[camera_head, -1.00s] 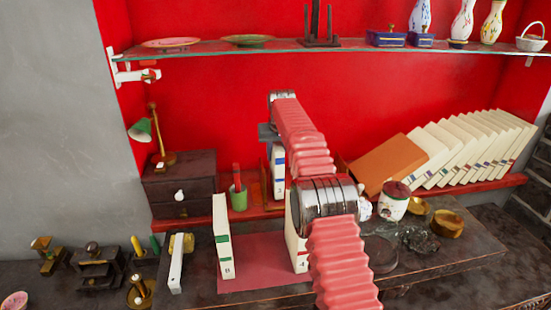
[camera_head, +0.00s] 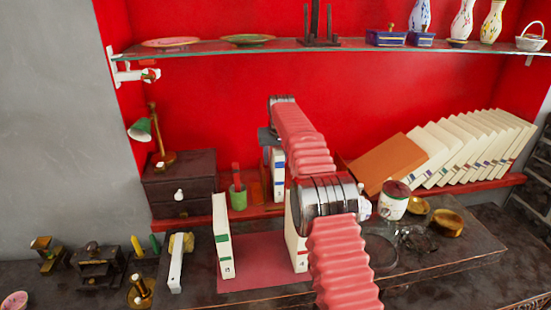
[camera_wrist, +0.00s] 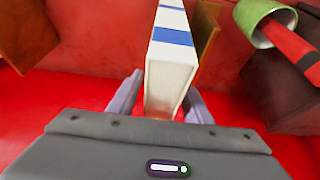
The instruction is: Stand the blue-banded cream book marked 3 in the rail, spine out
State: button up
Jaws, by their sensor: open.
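The blue-banded cream book (camera_head: 278,177) stands upright on the red ledge, its banded spine facing the head camera. Its number is too small to read surely. In the wrist view the book (camera_wrist: 172,62) runs between my gripper's two fingers (camera_wrist: 160,100), which are open on either side of it. Whether either finger touches it I cannot tell. The rail shows as a brown wooden upright (camera_head: 256,190) beside the book; another wooden piece (camera_wrist: 25,35) is at the wrist view's upper left. The rail's base and the book's foot are partly hidden. My arm hides the rail's right part in the head view.
A green cup (camera_head: 238,197) holding a red stick stands close left of the rail. A green-banded book (camera_head: 222,238) and another cream book (camera_head: 296,235) stand on the red mat (camera_head: 258,262). Leaning books (camera_head: 470,152) and an orange board (camera_head: 388,165) are at right. A glass shelf (camera_head: 330,46) spans above.

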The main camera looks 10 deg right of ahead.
jog(key=v, duration=1.2)
jog(key=shift+r, duration=0.1)
dwell(0.5)
jog(key=shift+s+r, duration=0.1)
jog(key=s+r, duration=0.5)
jog(key=s, duration=0.7)
jog(key=s+r, duration=0.4)
jog(key=s, duration=0.8)
jog(key=s+f, duration=0.4)
jog(key=s, duration=0.5)
jog(key=s+f, duration=0.4)
jog(key=s, duration=0.6)
jog(key=s+f+t, duration=0.1)
jog(key=s+f, duration=0.3)
jog(key=s, duration=0.5)
jog(key=shift+s+f, duration=0.25)
jog(key=shift+f, duration=0.1)
